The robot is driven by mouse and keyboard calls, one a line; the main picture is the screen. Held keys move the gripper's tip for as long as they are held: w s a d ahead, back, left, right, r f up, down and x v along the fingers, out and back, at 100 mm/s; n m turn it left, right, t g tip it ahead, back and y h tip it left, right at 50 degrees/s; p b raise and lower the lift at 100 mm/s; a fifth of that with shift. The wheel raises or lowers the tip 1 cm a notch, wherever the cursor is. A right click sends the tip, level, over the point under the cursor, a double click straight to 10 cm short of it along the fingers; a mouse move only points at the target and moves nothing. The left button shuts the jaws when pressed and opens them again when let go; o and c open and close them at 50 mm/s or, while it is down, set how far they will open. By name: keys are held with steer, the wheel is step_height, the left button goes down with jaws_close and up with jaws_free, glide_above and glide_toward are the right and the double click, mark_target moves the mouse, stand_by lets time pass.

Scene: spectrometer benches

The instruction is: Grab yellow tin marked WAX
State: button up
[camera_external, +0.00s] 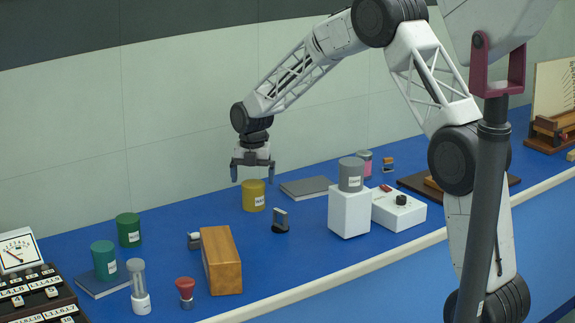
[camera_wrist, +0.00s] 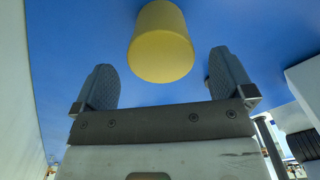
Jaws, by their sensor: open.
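The yellow tin (camera_external: 253,196) stands upright on the blue bench, with a small white label on its side whose lettering is too small to read surely. My gripper (camera_external: 253,175) is open and empty, pointing down just above the tin. In the wrist view the yellow tin (camera_wrist: 160,42) shows beyond my gripper (camera_wrist: 165,85), roughly centred between the two spread fingers. The fingers do not appear to touch it. The label is not visible in the wrist view.
A grey book (camera_external: 305,187) lies right of the tin. A small dark stand (camera_external: 281,222) is in front. A wooden block (camera_external: 221,260), green tins (camera_external: 128,230) and (camera_external: 104,260) stand left. A grey tin (camera_external: 351,174) tops a white block (camera_external: 349,212) at right.

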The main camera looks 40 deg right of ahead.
mark_target(253, 184)
steer(key=shift+f, duration=2.55)
steer(key=shift+c, duration=0.2)
steer(key=c, duration=1)
steer(key=shift+r, duration=0.1)
steer(key=shift+c, duration=0.2)
steer(key=shift+r, duration=4.9)
